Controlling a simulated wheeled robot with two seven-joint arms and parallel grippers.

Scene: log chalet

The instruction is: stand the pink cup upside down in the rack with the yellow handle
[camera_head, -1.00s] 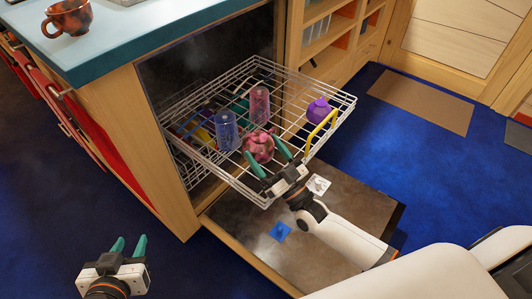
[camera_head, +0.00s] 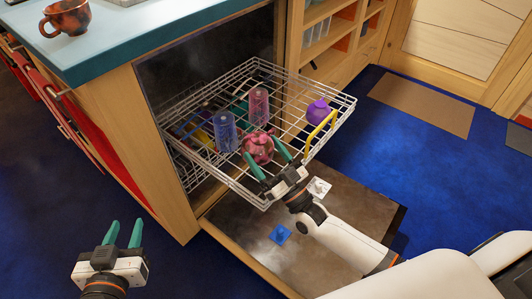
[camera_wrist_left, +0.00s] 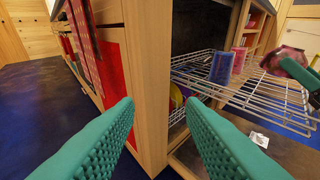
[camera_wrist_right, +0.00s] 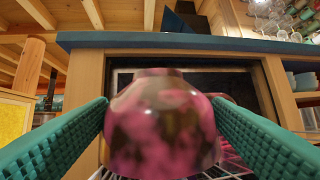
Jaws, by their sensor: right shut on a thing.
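The pink cup (camera_head: 258,147), mottled pink and dark, is between the green fingers of my right gripper (camera_head: 269,164), which is shut on it. The cup also shows at the right of the left wrist view (camera_wrist_left: 287,57). My left gripper (camera_head: 124,234) is open and empty, over the floor left of the cabinet.
In the rack stand a blue cup (camera_head: 225,131), a pink tumbler (camera_head: 259,105) and a purple object (camera_head: 318,111). The open dishwasher door (camera_head: 340,200) lies below. A brown mug (camera_head: 66,18) is on the counter. The rack's right middle has bare wires.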

